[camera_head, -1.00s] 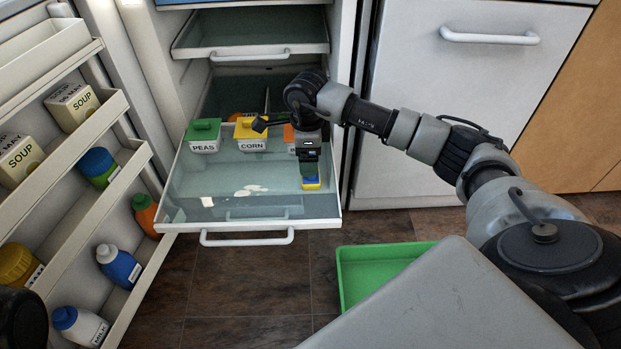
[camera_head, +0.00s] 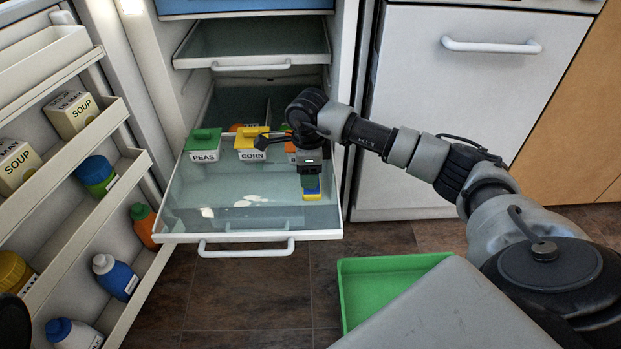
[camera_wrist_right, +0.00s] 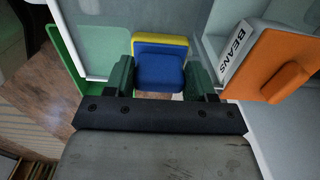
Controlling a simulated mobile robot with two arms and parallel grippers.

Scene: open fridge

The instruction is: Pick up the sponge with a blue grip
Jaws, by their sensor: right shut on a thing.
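The sponge (camera_head: 313,196) is yellow with a blue grip and is at the right front of the pulled-out fridge drawer (camera_head: 180,212). My right gripper (camera_head: 311,184) reaches down over it and is shut on its blue grip. In the right wrist view the blue grip (camera_wrist_right: 158,72) sits between the two green fingers of my right gripper (camera_wrist_right: 158,80), with a yellow edge behind it. I cannot tell whether the sponge touches the drawer floor. My left gripper is not in view.
Containers for peas (camera_head: 204,145), corn (camera_head: 252,142) and an orange-lidded beans one (camera_wrist_right: 275,65) stand behind the sponge. A green tray (camera_head: 385,270) lies on the floor to the right. The open fridge door (camera_head: 75,190) with cartons and bottles is at left.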

